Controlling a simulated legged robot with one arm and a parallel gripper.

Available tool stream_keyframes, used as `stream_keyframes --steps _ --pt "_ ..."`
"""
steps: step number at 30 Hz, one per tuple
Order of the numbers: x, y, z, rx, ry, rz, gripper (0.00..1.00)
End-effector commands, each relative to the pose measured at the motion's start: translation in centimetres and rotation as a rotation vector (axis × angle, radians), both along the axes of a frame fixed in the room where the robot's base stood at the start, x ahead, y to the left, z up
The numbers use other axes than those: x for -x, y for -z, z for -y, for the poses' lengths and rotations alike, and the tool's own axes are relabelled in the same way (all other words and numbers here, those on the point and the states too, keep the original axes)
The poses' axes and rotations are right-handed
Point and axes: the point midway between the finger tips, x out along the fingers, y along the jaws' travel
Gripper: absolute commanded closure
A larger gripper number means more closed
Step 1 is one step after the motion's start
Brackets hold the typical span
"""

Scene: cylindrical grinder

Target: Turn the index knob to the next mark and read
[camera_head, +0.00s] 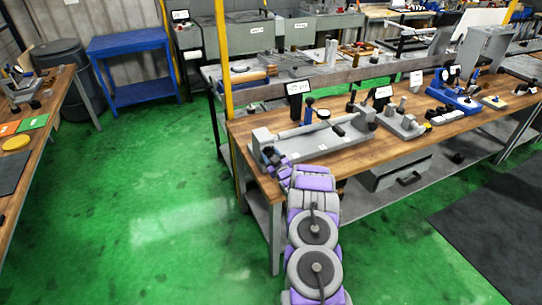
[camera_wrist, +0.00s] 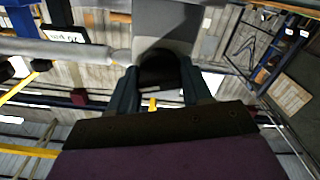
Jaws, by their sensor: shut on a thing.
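A grey bench fixture (camera_head: 310,148) holds a long pale cylinder between two end blocks on the wooden workbench. My gripper (camera_head: 272,160) is at its left end block. In the wrist view the two dark fingers of my gripper (camera_wrist: 160,92) are shut around a dark round knob (camera_wrist: 158,72) on the grey end block (camera_wrist: 165,25). The fingers cover the knob's sides, and I cannot make out its marks. A dial gauge (camera_head: 323,114) stands behind the cylinder; its reading is too small to tell. A small sign (camera_head: 298,87) stands behind the fixture.
More fixtures, including a grey one (camera_head: 405,125) and a blue one (camera_head: 455,98), stand on the workbench (camera_head: 375,153) to the right. A yellow post (camera_head: 224,60) rises at the bench's left corner. The green floor to the left is clear.

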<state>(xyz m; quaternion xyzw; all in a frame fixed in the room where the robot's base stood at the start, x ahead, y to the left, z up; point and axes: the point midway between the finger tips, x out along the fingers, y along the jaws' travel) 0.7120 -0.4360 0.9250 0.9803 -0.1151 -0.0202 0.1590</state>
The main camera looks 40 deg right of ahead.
Motion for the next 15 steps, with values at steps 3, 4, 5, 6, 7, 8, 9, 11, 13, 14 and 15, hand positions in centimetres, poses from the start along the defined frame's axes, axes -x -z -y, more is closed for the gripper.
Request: stream_keyframes --steps 3,4,5,6,7,8,9,11,13,14,15 --pt "-0.13 -0.42 -0.05 0.049 0.0 -0.007 0.82" --pt "-0.12 -0.42 -0.03 0.059 0.0 -0.01 0.82" --pt "-0.12 -0.41 -0.01 0.068 0.0 -0.011 0.82" --pt "-0.11 -0.38 0.02 0.071 0.0 -0.011 0.82" --pt "-0.11 -0.35 0.01 0.071 0.0 -0.011 0.82" --pt "-0.11 -0.35 0.01 0.072 0.0 -0.011 0.82" --pt "-0.11 -0.35 0.01 0.071 0.0 -0.01 0.82" --pt "-0.12 -0.35 0.01 0.071 0.0 -0.01 0.82" --pt "-0.12 -0.36 0.0 0.071 -0.001 -0.009 0.47" --pt "-0.12 -0.36 0.0 0.071 -0.001 -0.009 0.45" --pt "-0.12 -0.33 0.0 0.071 0.0 -0.01 0.41"
